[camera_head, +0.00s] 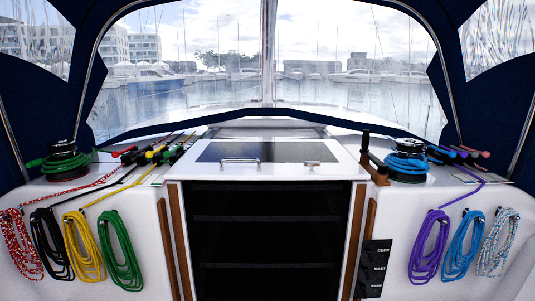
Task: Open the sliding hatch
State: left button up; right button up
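The sliding hatch is a dark, glossy panel (263,151) in a white frame, lying above the companionway at the middle of the head view. Its front edge meets the top of the dark opening, so it looks shut. A metal handle (240,161) sits at the front edge, left of the middle. A small metal latch (312,164) sits on the same edge to the right. Neither of my grippers is in view, and nothing touches the hatch.
Below the hatch is a dark companionway (264,235) with steps, between wooden rails (178,245). A left winch (65,160) and a right winch (408,160) with a crank handle (372,158) flank it. Coiled ropes (83,245) hang on both sides. A black switch panel (373,268) stands lower right.

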aim_at(206, 159)
jog(key=i, duration=1.25)
